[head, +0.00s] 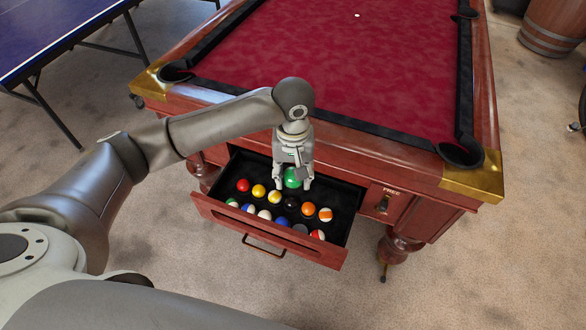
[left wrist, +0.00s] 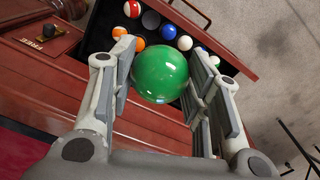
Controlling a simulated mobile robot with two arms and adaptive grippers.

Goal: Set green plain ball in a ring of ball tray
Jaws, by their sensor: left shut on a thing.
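The green plain ball (head: 292,178) is held between the fingers of my left gripper (head: 292,184), just over the back part of the ball tray. In the left wrist view the green ball (left wrist: 160,74) fills the gap between the two fingers of the left gripper (left wrist: 165,85). The ball tray (head: 343,205) is a dark-lined open drawer in the pool table, with several coloured balls in rows. Its rings are too small to make out. My right gripper is not in view.
The pool table (head: 340,60) with red cloth stands behind and above the drawer. The drawer front (head: 215,212) carries a handle (head: 262,246). A blue table-tennis table (head: 45,30) is at the upper left and a barrel (head: 553,25) at the upper right.

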